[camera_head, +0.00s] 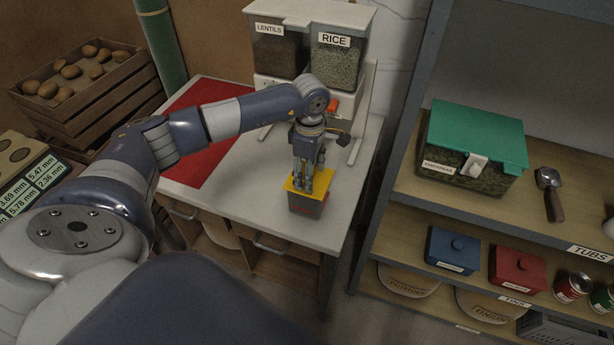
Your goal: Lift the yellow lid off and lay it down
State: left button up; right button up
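The yellow lid (323,178) is a flat square on top of a small grey tub (307,204) with red marking on its front. The tub stands near the front right of the white worktop (350,212). My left gripper (308,188) points down with its fingertips at the middle of the lid. The fingers cover the lid's centre, so any knob there is hidden, and I cannot tell whether they are closed on it. The lid appears to rest on the tub. My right gripper is not in view.
A red mat (208,98) lies left on the worktop. The LENTILS and RICE dispenser (309,50) stands at the back. Right is a shelf unit with a green-lidded container (470,150), a scoop (551,190), and blue (452,250) and red (517,271) tubs. A potato crate (88,95) stands left.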

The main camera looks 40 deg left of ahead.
pick_arm(q)
jog(key=shift+r+p, duration=0.35)
jog(key=shift+r, duration=0.3)
jog(key=shift+r, duration=0.15)
jog(key=shift+r, duration=0.2)
jog(key=shift+r+p, duration=1.35)
jog(key=shift+r, duration=0.85)
